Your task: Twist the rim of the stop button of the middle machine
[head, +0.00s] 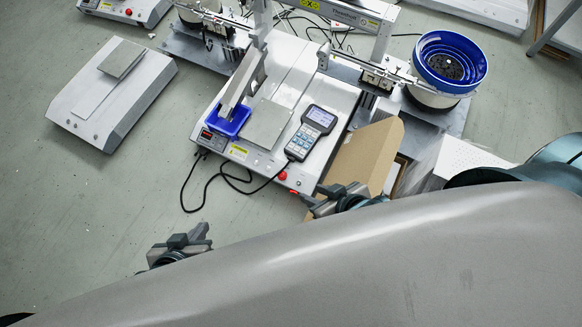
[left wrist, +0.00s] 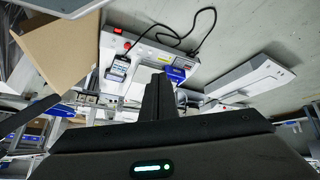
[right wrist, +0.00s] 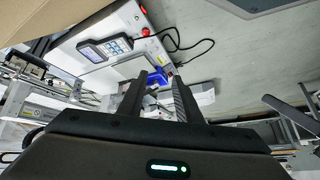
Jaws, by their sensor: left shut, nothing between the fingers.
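The middle machine (head: 245,165) is a white base with a raised gantry. Its red stop button (head: 282,176) sits at the front right corner. The button also shows in the left wrist view (left wrist: 127,46) and the right wrist view (right wrist: 145,32). Its rim is too small to make out. My left gripper (head: 190,240) is shut and empty, in front of the machine and left of the button. Its fingers are together in the left wrist view (left wrist: 160,90). My right gripper (head: 338,197) is open and empty, to the right of the button and apart from it.
A handheld controller (head: 311,132) and a blue bin (head: 227,120) are on the machine. A black cable (head: 207,186) loops on the floor in front. An open cardboard box (head: 365,155) stands right of the machine. Another white base (head: 110,90) is at left.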

